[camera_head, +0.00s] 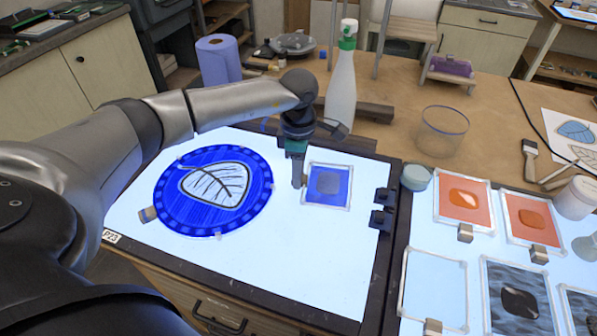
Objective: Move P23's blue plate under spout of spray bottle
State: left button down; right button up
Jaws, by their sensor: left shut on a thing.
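The small square blue plate (342,183) has a grey rounded patch in its middle and lies on the lit white panel, which carries a P23 label (110,236) at its front left corner. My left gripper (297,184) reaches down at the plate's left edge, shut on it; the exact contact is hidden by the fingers. The spray bottle (341,95), white with a green head, stands upright on the wooden table behind the panel, beyond the gripper. Which way its spout points is hard to tell. My right gripper is out of view.
A large round blue glass (214,217) with a leaf lies left of the plate. Dark clamps (381,208) sit at the panel's right edge. A clear cup (442,132) and blue roll (218,60) stand behind. Orange plates (464,212) lie right. The panel's front is free.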

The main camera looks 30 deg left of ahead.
pick_arm(q)
jog(key=shift+f, duration=0.2)
jog(key=c, duration=0.5)
grip_release()
jog(key=shift+r, duration=0.1)
